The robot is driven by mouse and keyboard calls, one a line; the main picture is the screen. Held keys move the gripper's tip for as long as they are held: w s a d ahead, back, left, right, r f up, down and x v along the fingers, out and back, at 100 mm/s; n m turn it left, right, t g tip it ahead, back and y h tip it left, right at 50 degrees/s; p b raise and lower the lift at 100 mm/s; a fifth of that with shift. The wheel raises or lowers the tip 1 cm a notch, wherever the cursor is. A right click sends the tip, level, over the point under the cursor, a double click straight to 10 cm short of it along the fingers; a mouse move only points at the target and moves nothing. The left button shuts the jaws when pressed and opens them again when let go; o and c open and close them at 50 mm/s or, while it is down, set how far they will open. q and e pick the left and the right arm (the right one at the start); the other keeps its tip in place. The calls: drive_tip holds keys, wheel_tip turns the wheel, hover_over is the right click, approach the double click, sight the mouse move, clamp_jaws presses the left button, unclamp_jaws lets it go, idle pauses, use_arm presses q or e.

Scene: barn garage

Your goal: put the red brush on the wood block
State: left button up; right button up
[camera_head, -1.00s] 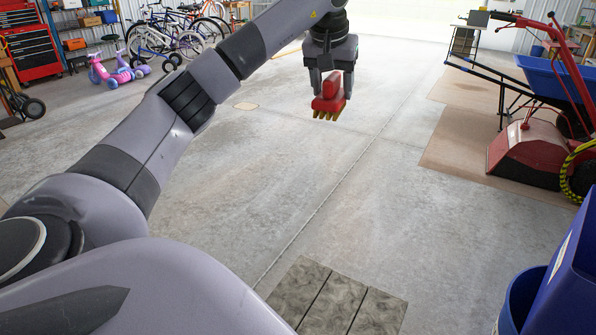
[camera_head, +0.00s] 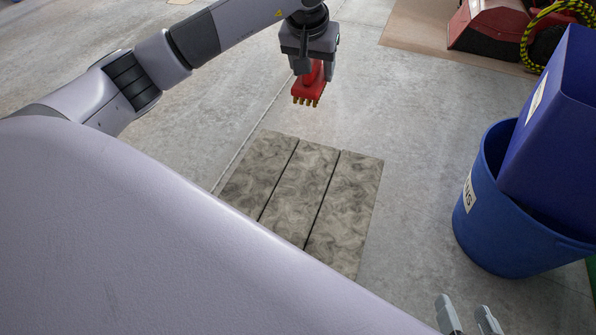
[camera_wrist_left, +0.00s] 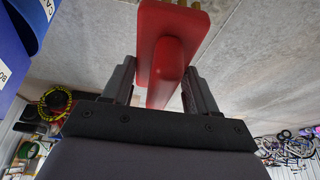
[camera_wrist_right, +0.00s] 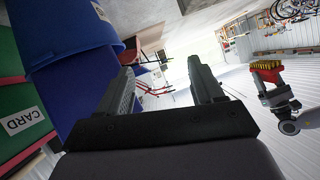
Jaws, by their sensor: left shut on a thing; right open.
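The red brush (camera_head: 309,90) has yellowish bristles pointing down. My left gripper (camera_head: 313,66) is shut on its handle and holds it above the floor, beyond the far edge of the slab. The brush fills the space between the fingers in the left wrist view (camera_wrist_left: 165,50); it also shows in the right wrist view (camera_wrist_right: 267,68). A grey-brown slab of three planks, seemingly the wood block (camera_head: 300,180), lies on the floor, bare where seen; my own body hides its near left part. My right gripper (camera_head: 467,316) is open and empty at the bottom right; its fingers also show in the right wrist view (camera_wrist_right: 163,90).
A blue bin (camera_head: 490,225) stands right of the slab, with a taller blue container (camera_head: 555,130) leaning over it. A red machine (camera_head: 490,28) and a yellow-black hose (camera_head: 540,20) are at the far right. The floor between slab and bin is clear.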

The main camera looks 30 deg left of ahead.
use_arm(q)
drive_tip(key=b, duration=0.2)
hover_over(317, 178)
wheel_tip(317, 178, down, 6)
wheel_tip(317, 178, down, 16)
drive_tip(key=b, duration=0.5)
wheel_tip(317, 178, down, 4)
drive_tip(key=shift+s+r+m+b, duration=0.1)
drive_tip(key=shift+r+m+b, duration=0.2)
drive_tip(key=shift+b, duration=0.55)
drive_tip(key=shift+f, duration=0.4)
drive_tip(key=shift+r, duration=0.1)
drive_tip(key=o, duration=1.1)
drive_tip(key=shift+f, duration=0.2)
use_arm(e)
drive_tip(key=shift+a+f+n+t+y, duration=0.2)
drive_tip(key=shift+f+n+t+y, duration=0.35)
drive_tip(key=shift+f+t, duration=0.35)
drive_tip(key=shift+r, duration=0.15)
